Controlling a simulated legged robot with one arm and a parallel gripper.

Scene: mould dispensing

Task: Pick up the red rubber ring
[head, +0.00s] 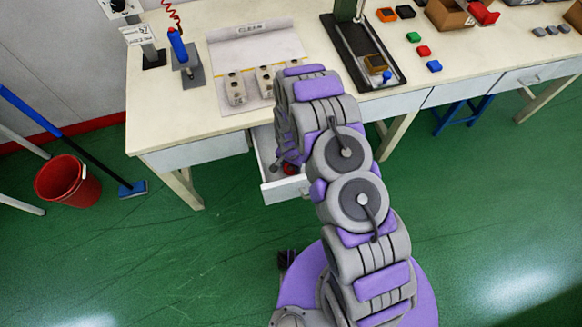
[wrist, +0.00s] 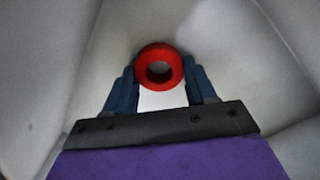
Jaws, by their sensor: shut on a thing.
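The red rubber ring (wrist: 160,52) shows in the wrist view between the two blue fingers of my gripper (wrist: 160,82). The fingers are shut on it, one on each side, and its hole faces the camera. Pale drawer walls surround the gripper. In the head view a small part of the red ring (head: 289,168) shows inside the open drawer (head: 285,189) under the table. My arm hides most of the drawer and the gripper there. I cannot tell whether the ring touches the drawer floor.
The drawer walls stand close around my gripper. The table (head: 190,118) above holds grey moulds (head: 235,88), a blue-handled tool (head: 178,46) and a black tray (head: 340,35). A red bucket (head: 68,182) and a broom (head: 132,188) are at left.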

